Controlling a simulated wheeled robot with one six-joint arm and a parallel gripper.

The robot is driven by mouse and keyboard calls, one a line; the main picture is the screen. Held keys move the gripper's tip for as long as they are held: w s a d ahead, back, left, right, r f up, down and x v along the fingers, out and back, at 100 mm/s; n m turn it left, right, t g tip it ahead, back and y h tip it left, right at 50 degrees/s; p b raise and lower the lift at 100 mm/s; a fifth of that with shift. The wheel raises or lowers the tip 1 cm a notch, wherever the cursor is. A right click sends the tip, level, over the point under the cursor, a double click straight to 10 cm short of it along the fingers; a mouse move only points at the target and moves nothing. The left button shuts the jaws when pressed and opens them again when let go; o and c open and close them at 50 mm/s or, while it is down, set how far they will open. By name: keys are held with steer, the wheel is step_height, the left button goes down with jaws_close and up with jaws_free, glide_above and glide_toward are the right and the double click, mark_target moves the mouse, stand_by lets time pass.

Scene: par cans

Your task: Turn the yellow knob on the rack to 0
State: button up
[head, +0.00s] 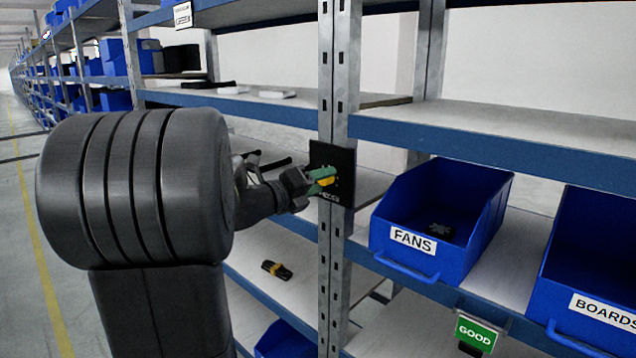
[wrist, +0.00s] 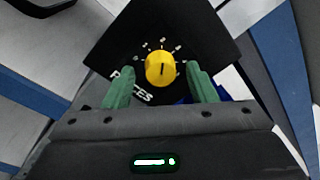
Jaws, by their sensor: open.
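The yellow knob (wrist: 160,69) sits on a black panel (wrist: 200,30) with white marks around it and the partly hidden lettering "...CES". A dark pointer line shows on the knob's face, but I cannot read which number it points at. In the head view the black panel (head: 345,160) is fixed to the rack's upright post, and the knob (head: 327,181) is partly hidden by my gripper. My gripper (wrist: 160,88) has its two green fingers apart, one on each side of the knob. I cannot tell whether they touch it. It also shows in the head view (head: 322,180).
A blue bin labelled FANS (head: 405,238) stands on the shelf right of the panel, with a BOARDS bin (head: 600,305) beyond it. A green GOOD sign (head: 476,334) hangs below. A black and yellow item (head: 277,269) lies on the lower shelf. Metal posts and shelf edges surround the panel.

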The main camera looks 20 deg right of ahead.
steer(key=c, duration=1)
steer(key=shift+o, duration=0.2)
steer(key=shift+n, duration=0.4)
steer(key=shift+s+n+t+p, duration=0.1)
steer(key=shift+n+t+p, duration=0.4)
steer(key=shift+n+p, duration=2.65)
steer(key=shift+n+t+p, duration=0.5)
steer(key=shift+n+p, duration=0.9)
steer(key=shift+n, duration=3.45)
steer(key=o, duration=1)
steer(key=shift+c, duration=0.2)
